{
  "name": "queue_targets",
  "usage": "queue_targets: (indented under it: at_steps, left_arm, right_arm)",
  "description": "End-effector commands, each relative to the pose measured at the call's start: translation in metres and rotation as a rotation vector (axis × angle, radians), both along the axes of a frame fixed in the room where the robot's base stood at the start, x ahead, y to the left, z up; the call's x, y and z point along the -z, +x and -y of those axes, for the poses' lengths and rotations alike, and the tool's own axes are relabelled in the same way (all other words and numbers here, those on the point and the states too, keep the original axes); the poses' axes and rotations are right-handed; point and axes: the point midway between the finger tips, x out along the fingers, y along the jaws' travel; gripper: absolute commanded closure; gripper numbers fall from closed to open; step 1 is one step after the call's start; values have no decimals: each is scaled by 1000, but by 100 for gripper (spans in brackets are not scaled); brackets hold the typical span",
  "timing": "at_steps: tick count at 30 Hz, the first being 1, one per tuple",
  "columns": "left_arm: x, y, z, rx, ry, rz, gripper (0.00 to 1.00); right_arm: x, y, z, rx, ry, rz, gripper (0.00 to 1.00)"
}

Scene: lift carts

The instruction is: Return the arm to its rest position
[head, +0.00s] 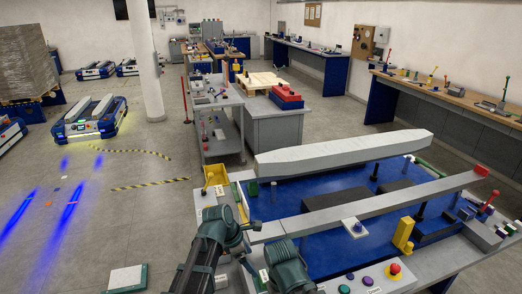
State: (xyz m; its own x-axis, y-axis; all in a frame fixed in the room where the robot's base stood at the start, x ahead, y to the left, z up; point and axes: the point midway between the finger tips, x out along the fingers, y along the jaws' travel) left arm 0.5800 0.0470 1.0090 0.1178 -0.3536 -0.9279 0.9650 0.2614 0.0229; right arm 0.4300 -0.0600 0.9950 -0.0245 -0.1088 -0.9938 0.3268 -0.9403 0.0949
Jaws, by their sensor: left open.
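My dark green left arm comes in at the bottom middle of the head view. Its gripper (248,230) is open, with nothing seen between its fingers, by the near left corner of a blue-topped workbench (345,255). Another dark green rounded part (287,266) stands right of it at the bench's front edge; I cannot tell fully what it joins. My right gripper is not in view.
Two long grey lift forks (342,153) lie across the bench. A yellow part (403,234), a red button (394,269) and a switch box (355,227) are near. Striped tape and a cart (90,122) lie left. Open floor is at left.

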Motion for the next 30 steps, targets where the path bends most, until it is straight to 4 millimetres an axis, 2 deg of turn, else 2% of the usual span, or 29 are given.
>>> queue_targets:
  at_steps: [5,12,18,28,29,30]
  left_arm:
    - [5,-19,-24,301,103,100,0]
    - [11,-49,-66,899,279,232,0]
    - [14,-69,-94,1316,371,277,0]
    - [15,-92,-123,1783,430,294,0]
    - [15,-94,-121,1818,429,293,0]
    - [15,-97,-108,1846,421,287,0]
  right_arm:
    - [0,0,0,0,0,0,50]
    - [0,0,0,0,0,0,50]
    - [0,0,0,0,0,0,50]
    - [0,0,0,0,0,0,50]
    - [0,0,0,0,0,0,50]
    - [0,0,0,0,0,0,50]
